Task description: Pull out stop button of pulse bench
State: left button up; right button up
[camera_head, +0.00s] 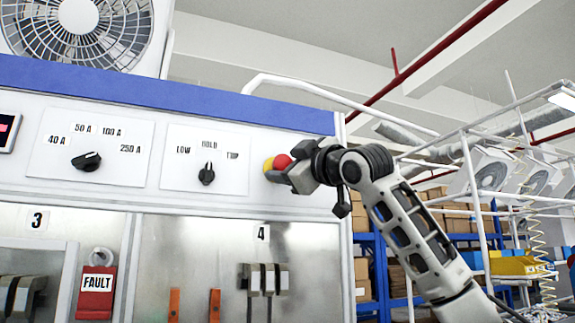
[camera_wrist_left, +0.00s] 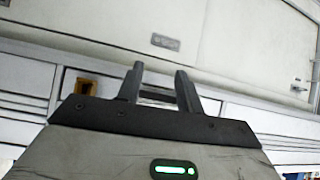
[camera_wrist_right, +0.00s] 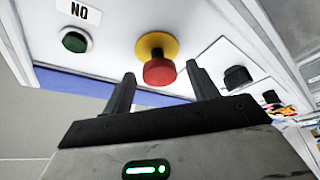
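The stop button is a red mushroom head (camera_wrist_right: 159,71) on a yellow collar (camera_wrist_right: 152,44), set in the white panel of the pulse bench. In the head view the red button (camera_head: 282,161) shows at the panel's right end, partly covered by my right gripper (camera_head: 288,172). In the right wrist view my right gripper (camera_wrist_right: 160,85) is open, with its fingers on either side of the button and clear space between each finger and the red head. My left gripper (camera_wrist_left: 159,80) is open and empty, facing white panelling; it is not in the head view.
A black rotary knob (camera_head: 207,174) and another knob (camera_head: 87,161) sit left of the button. A green button (camera_wrist_right: 74,41) is near the button in the right wrist view. A red FAULT tag (camera_head: 97,285) hangs below. A white rail and shelves stand to the right.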

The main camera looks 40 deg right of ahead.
pick_arm(q)
jog(key=shift+w, duration=0.1)
pick_arm(e)
jog(key=shift+s+f, duration=0.15)
jog(key=shift+s, duration=0.05)
pick_arm(q)
jog(key=f+b, duration=0.1)
jog(key=b, duration=0.1)
jog(key=f+b, duration=0.1)
jog(key=b, duration=0.2)
jog(key=shift+d+f, duration=0.2)
jog(key=shift+d, duration=0.15)
pick_arm(e)
jog(key=v, duration=1.5)
jog(key=shift+s, duration=0.3)
pick_arm(q)
jog(key=shift+w+r, duration=0.1)
jog(key=shift+w, duration=0.05)
